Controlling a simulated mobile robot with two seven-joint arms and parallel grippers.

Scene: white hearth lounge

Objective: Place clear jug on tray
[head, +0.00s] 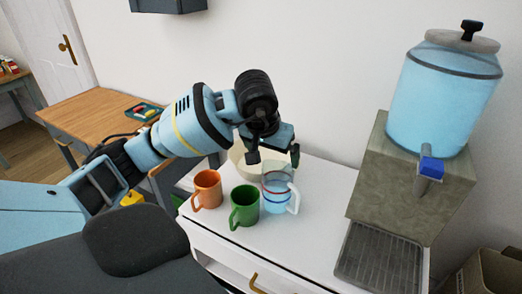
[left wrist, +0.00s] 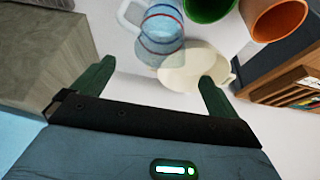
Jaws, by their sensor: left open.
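The clear jug (head: 276,205) is bluish and see-through, with red and blue bands and a pale handle on its right. It stands upright on the white cabinet top (head: 318,190), and its upper part is close to my left gripper (head: 274,156). The left wrist view also shows the jug (left wrist: 163,32), just beyond the fingertips. My left gripper (left wrist: 157,74) is open and empty, above a cream bowl (left wrist: 190,70). The grey ribbed tray (head: 378,262) lies bare at the foot of the drink dispenser (head: 440,95). My right gripper is out of view.
A green mug (head: 244,207) stands just left of the jug, and an orange mug (head: 207,188) stands farther left. The dispenser's blue tap (head: 431,167) juts out above the tray. White cabinet top between jug and tray is clear.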

